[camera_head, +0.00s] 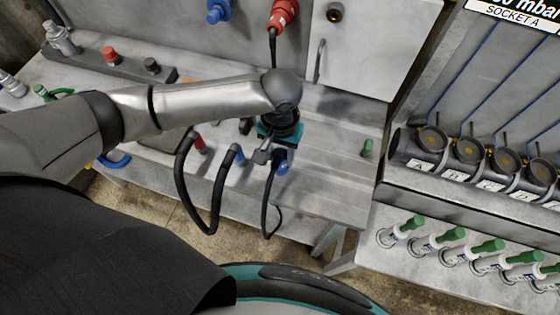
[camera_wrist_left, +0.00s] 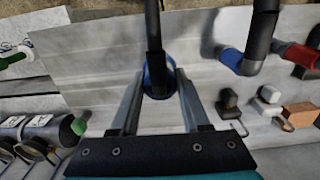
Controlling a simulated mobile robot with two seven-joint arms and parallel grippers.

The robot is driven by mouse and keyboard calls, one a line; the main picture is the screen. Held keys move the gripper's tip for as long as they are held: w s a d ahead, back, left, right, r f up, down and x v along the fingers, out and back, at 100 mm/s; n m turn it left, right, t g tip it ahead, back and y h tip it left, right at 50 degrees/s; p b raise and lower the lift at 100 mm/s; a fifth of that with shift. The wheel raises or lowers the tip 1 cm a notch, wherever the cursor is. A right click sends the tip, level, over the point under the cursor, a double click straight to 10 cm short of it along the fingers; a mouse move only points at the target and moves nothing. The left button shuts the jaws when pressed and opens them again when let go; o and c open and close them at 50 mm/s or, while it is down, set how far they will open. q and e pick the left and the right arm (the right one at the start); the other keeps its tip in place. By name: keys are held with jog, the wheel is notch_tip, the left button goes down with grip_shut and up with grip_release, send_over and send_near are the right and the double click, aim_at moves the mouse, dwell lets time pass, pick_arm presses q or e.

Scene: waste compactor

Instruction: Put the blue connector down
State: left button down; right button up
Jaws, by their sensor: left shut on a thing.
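The blue connector (camera_head: 283,166), on the end of a black hose, is at my left gripper (camera_head: 272,155) above the grey workbench (camera_head: 335,190). In the left wrist view the blue connector (camera_wrist_left: 148,78) is between the two fingers of my left gripper (camera_wrist_left: 158,78), with the black hose rising in front of it. The gripper is shut on it. The hose hides much of the connector, and I cannot tell whether it touches the bench. My right gripper is not in view.
Another blue connector (camera_head: 239,157) and a red connector (camera_head: 199,144) with hoses are to the left. A red plug (camera_head: 283,14) is on the back panel. Bench around the green piece is largely bare.

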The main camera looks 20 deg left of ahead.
pick_arm(q)
jog(key=shift+f+b, duration=0.3)
jog(key=shift+f, duration=1.55)
jog(key=shift+c, duration=1.9)
grip_release()
jog(key=shift+f, duration=0.1)
notch_tip(320, 180, up, 12)
jog(key=shift+r+p, duration=0.15)
jog(key=shift+p, duration=0.95)
jog(key=shift+d, duration=0.1)
